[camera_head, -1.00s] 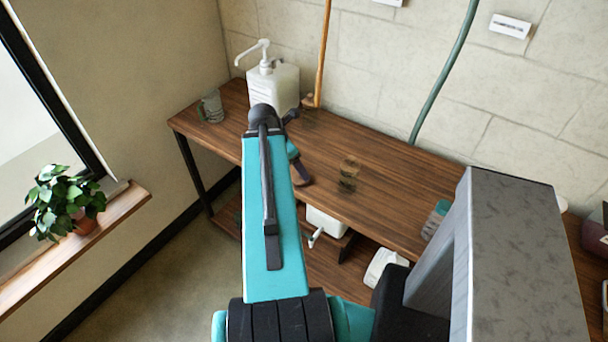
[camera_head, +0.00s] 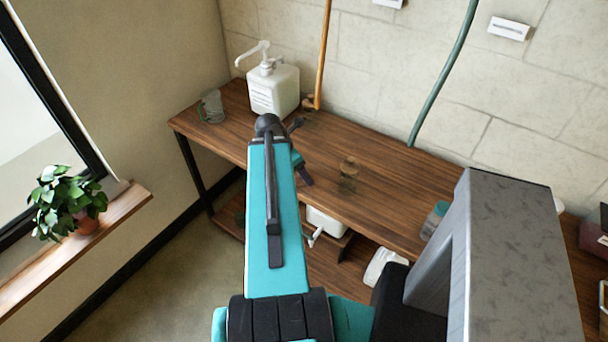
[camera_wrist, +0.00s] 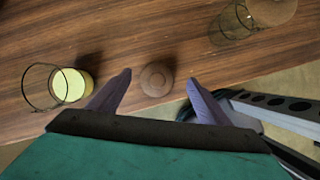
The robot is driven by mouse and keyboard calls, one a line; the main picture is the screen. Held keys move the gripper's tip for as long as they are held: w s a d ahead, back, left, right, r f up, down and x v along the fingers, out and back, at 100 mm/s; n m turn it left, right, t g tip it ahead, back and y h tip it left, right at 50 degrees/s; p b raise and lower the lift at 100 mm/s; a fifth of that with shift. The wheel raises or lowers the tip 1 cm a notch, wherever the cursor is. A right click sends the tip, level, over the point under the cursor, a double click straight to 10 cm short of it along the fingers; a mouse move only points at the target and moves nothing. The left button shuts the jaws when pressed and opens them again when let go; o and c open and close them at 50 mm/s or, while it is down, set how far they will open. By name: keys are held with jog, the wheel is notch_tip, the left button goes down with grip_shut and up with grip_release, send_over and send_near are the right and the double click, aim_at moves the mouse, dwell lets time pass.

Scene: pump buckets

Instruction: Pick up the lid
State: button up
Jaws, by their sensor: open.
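A small round brown lid (camera_wrist: 157,79) lies on the wooden bench near its front edge in the wrist view. My gripper (camera_wrist: 160,78) is open, with one purple-grey finger on each side of the lid and a gap to it on both sides. I cannot tell how high the fingertips are above the bench. In the head view my gripper (camera_head: 305,178) is mostly hidden behind my teal arm, and the lid is not visible there.
A glass with yellow content (camera_wrist: 70,86) is left of the lid. A clear glass jar (camera_wrist: 232,25) is to the right; it also shows in the head view (camera_head: 348,176).

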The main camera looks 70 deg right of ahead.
jog(key=shift+p+x, duration=0.3)
jog(key=shift+x, duration=1.1)
jog(key=c, duration=1.1)
